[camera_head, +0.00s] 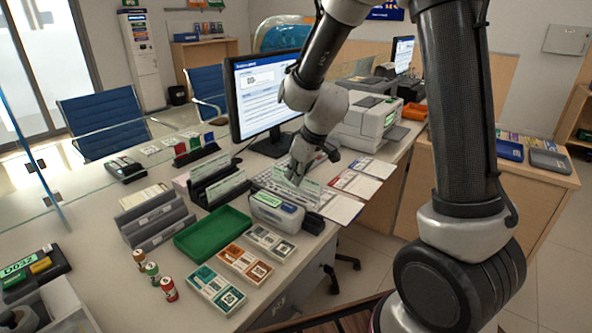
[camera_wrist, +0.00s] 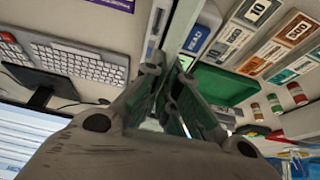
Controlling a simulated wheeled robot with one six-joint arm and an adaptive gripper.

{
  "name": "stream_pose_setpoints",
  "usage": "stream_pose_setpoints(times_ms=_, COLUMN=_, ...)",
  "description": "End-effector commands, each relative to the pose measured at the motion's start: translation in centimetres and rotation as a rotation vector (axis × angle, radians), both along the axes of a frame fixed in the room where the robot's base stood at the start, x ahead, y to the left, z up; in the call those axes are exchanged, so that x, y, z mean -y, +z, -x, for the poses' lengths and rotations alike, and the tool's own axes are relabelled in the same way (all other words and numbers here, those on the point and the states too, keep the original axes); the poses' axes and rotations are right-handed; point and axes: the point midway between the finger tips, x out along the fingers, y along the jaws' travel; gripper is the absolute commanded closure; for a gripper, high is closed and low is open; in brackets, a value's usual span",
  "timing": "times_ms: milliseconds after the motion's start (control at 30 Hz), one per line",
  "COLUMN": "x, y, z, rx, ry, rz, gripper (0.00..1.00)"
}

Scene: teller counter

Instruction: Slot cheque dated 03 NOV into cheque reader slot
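My gripper (camera_head: 303,168) is shut on a pale green cheque (camera_head: 296,187), held upright above the counter. In the wrist view the gripper fingers (camera_wrist: 168,72) close on the cheque, which shows nearly edge-on as a thin strip. Its date is not legible. The cheque reader (camera_head: 277,212), a small white and blue-grey device with a green display, stands just below and in front of the cheque. It also shows in the wrist view (camera_wrist: 200,34), beside the fingers. Whether the cheque's lower edge touches the reader or its slot cannot be told.
A dark rack (camera_head: 213,190) with another pale green slip stands left of the reader. A green tray (camera_head: 213,236) and banded note bundles (camera_head: 245,262) lie in front. Papers (camera_head: 355,183) lie to the right. The monitor (camera_head: 265,92) and keyboard (camera_wrist: 85,62) are behind.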

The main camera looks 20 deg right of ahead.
Motion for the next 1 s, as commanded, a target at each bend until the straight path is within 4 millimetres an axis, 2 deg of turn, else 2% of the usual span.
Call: stream_pose_setpoints(times_ms=1000, x=0.0, y=-5.3, z=0.0, rx=0.001, ry=0.0, rz=0.001, gripper=1.0)
